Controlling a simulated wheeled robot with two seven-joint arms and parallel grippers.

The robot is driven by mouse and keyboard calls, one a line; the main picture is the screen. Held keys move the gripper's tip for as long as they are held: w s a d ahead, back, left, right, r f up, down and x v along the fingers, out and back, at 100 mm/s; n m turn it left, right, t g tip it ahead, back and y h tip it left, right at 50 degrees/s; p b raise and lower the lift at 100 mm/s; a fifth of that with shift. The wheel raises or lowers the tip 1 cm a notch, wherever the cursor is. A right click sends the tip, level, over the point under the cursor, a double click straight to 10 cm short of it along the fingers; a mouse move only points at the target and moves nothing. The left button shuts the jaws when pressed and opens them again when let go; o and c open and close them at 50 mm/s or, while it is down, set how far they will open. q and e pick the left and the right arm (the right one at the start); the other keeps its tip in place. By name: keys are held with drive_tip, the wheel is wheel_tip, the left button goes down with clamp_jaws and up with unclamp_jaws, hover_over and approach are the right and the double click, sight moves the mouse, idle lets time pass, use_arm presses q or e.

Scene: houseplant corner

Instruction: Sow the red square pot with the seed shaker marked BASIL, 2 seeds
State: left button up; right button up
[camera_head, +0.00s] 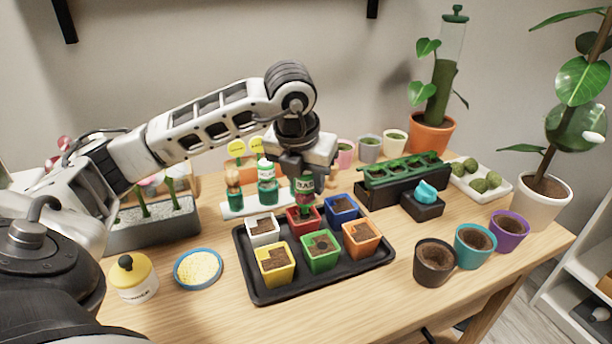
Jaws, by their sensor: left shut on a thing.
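My left gripper (304,168) points down over the black tray (318,288), shut on a green seed shaker (305,187). The letters "BAS" show on its label; the rest is cut off or too small to read. The shaker is roughly vertical, with its lower end just over the red square pot (298,226). The red pot stands in the tray's back row between a white pot and a blue pot, partly hidden by the shaker and the green pot. I cannot tell whether seeds have fallen. My right gripper is not in view.
White (264,240), blue (341,217), yellow (277,278), green (322,263) and orange (361,250) pots crowd around the red pot. Other shakers (267,190) stand on a white rack (239,210) behind. A blue-rimmed dish (198,286) lies left of the tray.

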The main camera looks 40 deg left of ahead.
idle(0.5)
use_arm(q)
drive_tip(key=shift+f, duration=0.25)
idle(0.3)
drive_tip(key=shift+f+b, duration=0.35)
drive_tip(key=shift+b, duration=0.3)
idle(1.1)
drive_tip(key=shift+r+p, duration=0.9)
drive_tip(key=shift+r, duration=0.3)
drive_tip(key=shift+r+p, duration=1.7)
drive_tip(key=shift+r, duration=0.7)
